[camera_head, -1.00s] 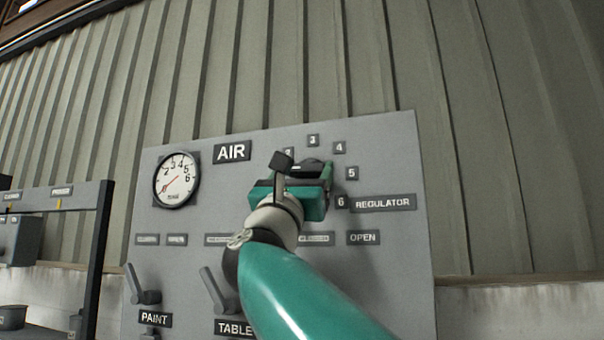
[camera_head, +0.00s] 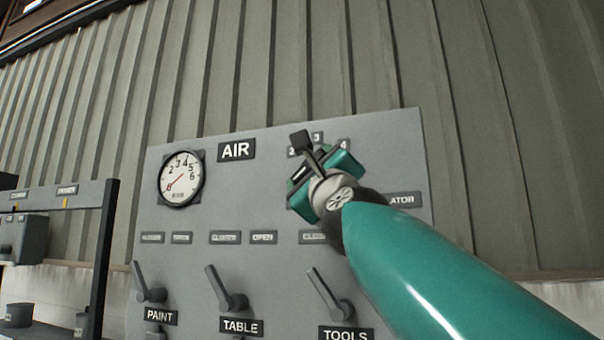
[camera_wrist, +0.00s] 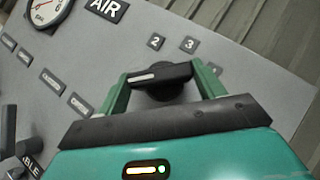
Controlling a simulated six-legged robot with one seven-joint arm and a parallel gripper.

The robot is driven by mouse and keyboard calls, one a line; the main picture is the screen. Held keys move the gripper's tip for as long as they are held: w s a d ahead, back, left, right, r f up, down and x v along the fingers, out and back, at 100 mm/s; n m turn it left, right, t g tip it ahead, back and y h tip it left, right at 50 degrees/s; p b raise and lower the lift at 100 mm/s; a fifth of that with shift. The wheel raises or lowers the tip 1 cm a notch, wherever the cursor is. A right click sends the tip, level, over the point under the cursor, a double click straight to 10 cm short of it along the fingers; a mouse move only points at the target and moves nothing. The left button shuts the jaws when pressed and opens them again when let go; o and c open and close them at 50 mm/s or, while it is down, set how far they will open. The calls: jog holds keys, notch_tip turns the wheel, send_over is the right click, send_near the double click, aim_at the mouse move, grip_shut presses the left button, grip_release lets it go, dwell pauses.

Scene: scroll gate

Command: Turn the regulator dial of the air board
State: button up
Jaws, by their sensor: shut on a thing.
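The grey air board (camera_head: 235,187) stands in front of the wall. Its black regulator dial (camera_wrist: 159,77) with a white pointer line sits between the two green fingers of my gripper (camera_wrist: 161,88) in the wrist view. My gripper is shut on the dial. In the head view my gripper (camera_head: 322,178) and arm hide the dial and part of the REGULATOR label (camera_head: 404,199). Scale plates 2 (camera_wrist: 156,43) and 3 (camera_wrist: 189,44) show beyond the dial in the wrist view. The round gauge (camera_head: 181,178) has its red needle at the low end.
Levers for PAINT (camera_head: 143,284), TABLE (camera_head: 226,291) and TOOLS (camera_head: 328,297) stick out along the lower board. A dark-framed rack (camera_head: 102,240) stands at the left. The corrugated wall (camera_head: 480,150) is close behind.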

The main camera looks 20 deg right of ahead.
jog(key=shift+s+r+n+y, duration=0.15)
jog(key=shift+n+y, duration=0.25)
jog(key=shift+n, duration=0.2)
jog(key=o, duration=1)
jog(key=v, duration=1.3)
jog(key=shift+s, duration=0.4)
